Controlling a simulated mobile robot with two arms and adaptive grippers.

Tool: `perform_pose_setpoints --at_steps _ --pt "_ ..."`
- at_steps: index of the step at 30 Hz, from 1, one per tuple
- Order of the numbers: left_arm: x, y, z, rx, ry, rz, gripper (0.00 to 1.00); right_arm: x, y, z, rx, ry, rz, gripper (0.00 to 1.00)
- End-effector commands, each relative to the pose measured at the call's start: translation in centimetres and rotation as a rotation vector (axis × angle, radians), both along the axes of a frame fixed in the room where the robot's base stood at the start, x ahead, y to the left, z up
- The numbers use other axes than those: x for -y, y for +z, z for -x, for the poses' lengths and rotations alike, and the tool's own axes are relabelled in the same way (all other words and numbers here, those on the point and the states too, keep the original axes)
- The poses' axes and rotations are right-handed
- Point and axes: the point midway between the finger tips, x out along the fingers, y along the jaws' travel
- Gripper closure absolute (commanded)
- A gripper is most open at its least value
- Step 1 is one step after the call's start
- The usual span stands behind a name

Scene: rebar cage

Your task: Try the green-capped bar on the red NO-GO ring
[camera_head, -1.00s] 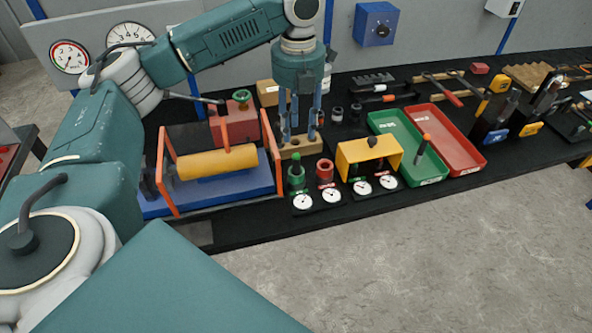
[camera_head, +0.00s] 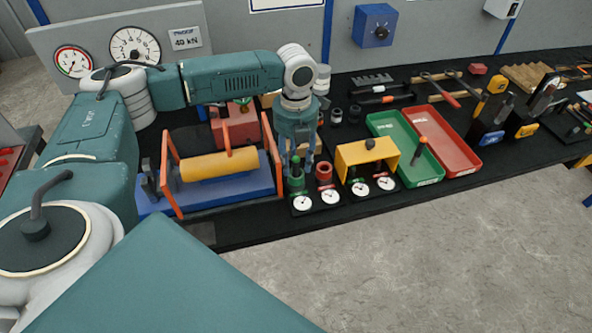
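The green-capped bar (camera_head: 296,166) stands upright, its dark green cap above the green ring (camera_head: 298,185); it looks set in that ring, though its lower part is hidden. The red NO-GO ring (camera_head: 324,173) sits just right of it, behind a white dial, with nothing seen in it. My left gripper (camera_head: 297,166) points down over the green cap, with fingers around or just behind it. I cannot tell whether the fingers touch the cap or have closed. My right gripper is out of view.
A yellow bridge-shaped gauge (camera_head: 366,154) stands right of the rings. Green (camera_head: 428,165) and red (camera_head: 460,150) trays lie beyond it. Left of the rings is a blue-based fixture (camera_head: 230,190) with orange frames and a yellow cylinder. The bench's front edge is close to the dials.

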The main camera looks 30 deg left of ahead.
Motion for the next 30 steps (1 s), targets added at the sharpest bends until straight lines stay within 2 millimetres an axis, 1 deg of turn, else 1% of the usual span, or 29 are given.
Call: perform_pose_setpoints --at_steps 4,5,6,10,23,26,30 --pt "0.0 0.0 0.0 0.0 0.0 0.0 0.62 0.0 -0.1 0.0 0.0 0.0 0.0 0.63" --pt "0.0 0.0 0.0 0.0 0.0 0.0 0.67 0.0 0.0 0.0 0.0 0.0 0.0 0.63" --pt "0.0 0.0 0.0 0.0 0.0 0.0 0.74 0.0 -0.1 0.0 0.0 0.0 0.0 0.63" --pt "0.0 0.0 0.0 0.0 -0.001 0.0 1.0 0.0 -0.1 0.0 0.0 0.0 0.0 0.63" --pt "0.0 0.2 -0.1 0.002 0.0 0.0 1.0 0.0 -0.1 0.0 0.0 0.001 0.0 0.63" --pt "0.0 0.5 -0.1 0.002 0.0 0.0 1.0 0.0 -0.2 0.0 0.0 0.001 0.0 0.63" --pt "0.0 1.7 -0.2 0.004 0.0 0.0 1.0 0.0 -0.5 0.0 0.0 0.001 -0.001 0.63"
